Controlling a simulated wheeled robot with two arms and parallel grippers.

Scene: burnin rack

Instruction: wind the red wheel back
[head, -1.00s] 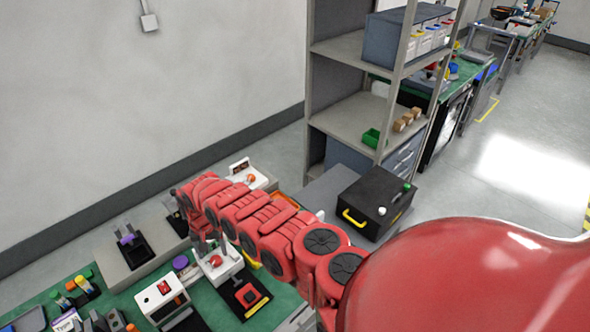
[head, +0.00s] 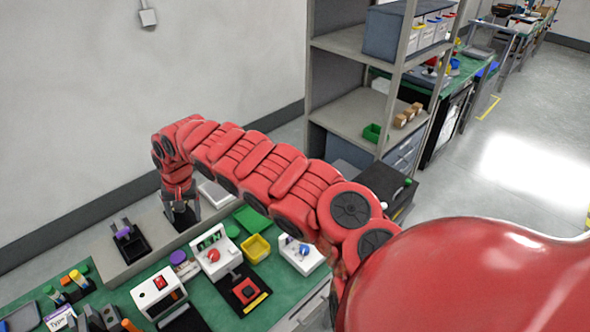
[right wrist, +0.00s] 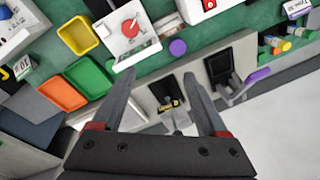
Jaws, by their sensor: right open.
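The red wheel (head: 213,256) sits on a white unit on the green bench in the head view. In the right wrist view the red wheel (right wrist: 130,28) shows near the top, on its white plate. My right gripper (head: 181,212) is beyond the wheel, over the grey ledge at the back of the bench, apart from the wheel. In the right wrist view my right gripper (right wrist: 160,74) has its fingers spread with nothing held. A black pocket with a yellow piece and a grey lever (right wrist: 178,119) lie below and between the fingers. My left gripper is not in view.
A yellow bin (head: 257,248) and another white unit with a blue knob (head: 303,250) stand right of the wheel. A purple-handled fixture (head: 124,240) is on the ledge. A shelf rack (head: 350,115) stands behind.

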